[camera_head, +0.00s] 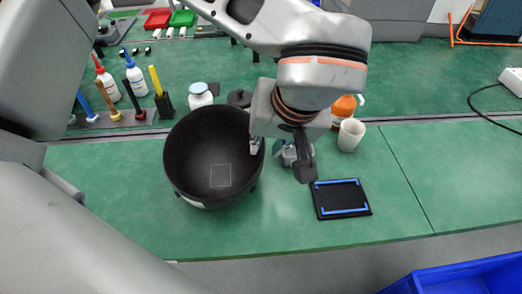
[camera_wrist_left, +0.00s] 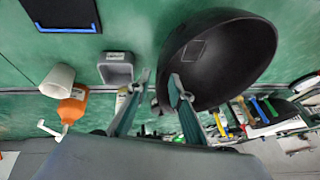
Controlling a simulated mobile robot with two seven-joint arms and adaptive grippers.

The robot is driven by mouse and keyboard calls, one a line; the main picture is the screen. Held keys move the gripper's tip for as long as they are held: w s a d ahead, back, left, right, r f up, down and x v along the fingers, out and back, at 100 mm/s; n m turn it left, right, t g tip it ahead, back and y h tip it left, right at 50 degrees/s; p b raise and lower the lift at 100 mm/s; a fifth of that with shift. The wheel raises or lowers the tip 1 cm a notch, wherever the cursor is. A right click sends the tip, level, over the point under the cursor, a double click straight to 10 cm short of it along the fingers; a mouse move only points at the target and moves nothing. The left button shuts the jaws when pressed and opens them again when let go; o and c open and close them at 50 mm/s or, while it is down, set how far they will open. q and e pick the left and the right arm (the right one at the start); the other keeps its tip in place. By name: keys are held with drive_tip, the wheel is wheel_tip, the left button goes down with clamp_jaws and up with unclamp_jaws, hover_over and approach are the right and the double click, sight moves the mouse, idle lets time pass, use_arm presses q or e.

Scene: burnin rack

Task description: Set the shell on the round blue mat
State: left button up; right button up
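The shell looks to be the large black round bowl (camera_head: 193,157), open side up on the green bench; a thin square outline marks its inside. It also fills the upper right of the left wrist view (camera_wrist_left: 232,60). My left gripper (camera_head: 279,160) is at the bowl's right rim. In the left wrist view the gripper's fingers (camera_wrist_left: 158,80) are apart, one over the bowl's inside and one outside the rim; contact cannot be told. No round blue mat shows. A black rectangular pad (camera_head: 341,198) with blue edge strips lies right of the bowl. My right gripper is not in view.
A white cup (camera_head: 350,134) and an orange bottle (camera_head: 344,106) stand behind the pad. A grey open box (camera_wrist_left: 117,68) is beside the gripper. Bottles and a tool rack (camera_head: 112,118) stand at left. A blue crate (camera_head: 455,277) is at lower right. The bench's right side is clear.

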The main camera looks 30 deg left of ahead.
use_arm(q)
drive_tip(key=v, duration=0.5)
drive_tip(key=shift+d+r+p, duration=0.1)
drive_tip(key=shift+r+p, duration=0.1)
drive_tip(key=shift+p, duration=0.15)
